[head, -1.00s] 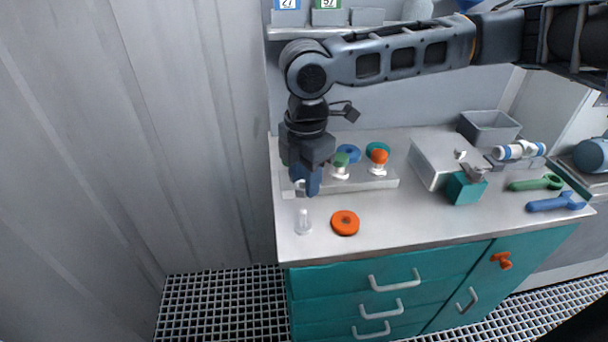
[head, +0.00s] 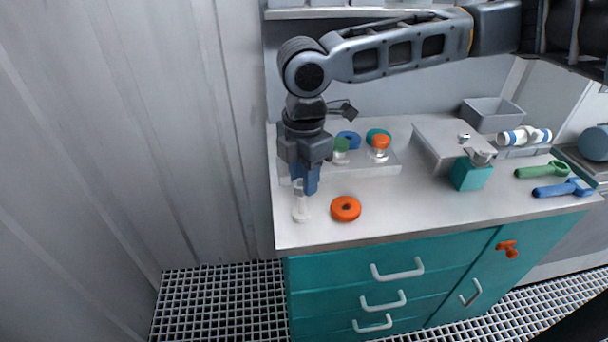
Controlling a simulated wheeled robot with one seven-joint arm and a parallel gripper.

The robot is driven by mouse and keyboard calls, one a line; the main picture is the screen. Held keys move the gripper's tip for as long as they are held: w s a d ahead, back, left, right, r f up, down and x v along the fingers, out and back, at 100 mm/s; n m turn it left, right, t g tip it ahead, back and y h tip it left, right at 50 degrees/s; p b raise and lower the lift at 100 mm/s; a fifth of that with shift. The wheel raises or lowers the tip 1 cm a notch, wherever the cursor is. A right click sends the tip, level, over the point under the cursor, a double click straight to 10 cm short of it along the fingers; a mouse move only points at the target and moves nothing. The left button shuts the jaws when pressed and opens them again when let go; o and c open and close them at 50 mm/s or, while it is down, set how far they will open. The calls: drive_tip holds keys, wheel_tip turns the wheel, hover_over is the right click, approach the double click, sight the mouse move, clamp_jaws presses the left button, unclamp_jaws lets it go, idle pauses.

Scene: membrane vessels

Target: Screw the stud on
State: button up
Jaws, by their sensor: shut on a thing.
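My gripper (head: 306,188) points down at the left end of the counter, its blue fingers shut on a small pale piece (head: 298,186), probably the stud. The fingers hide much of it. A clear, whitish upright part with a round base (head: 301,214) stands on the counter directly below. The held piece lines up over its top; I cannot tell whether they touch or are threaded together. An orange ring (head: 345,209) lies flat just to the right of it.
A grey block (head: 380,173) behind my gripper carries pieces with green (head: 341,144) and orange (head: 380,142) tops. Blue and teal rings lie behind. A teal vise (head: 471,173), a grey bin (head: 492,115), and green (head: 543,170) and blue (head: 563,189) wrenches are at right.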

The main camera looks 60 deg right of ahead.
drive_tip(key=shift+f+b, duration=1.05)
drive_tip(key=shift+f, duration=1)
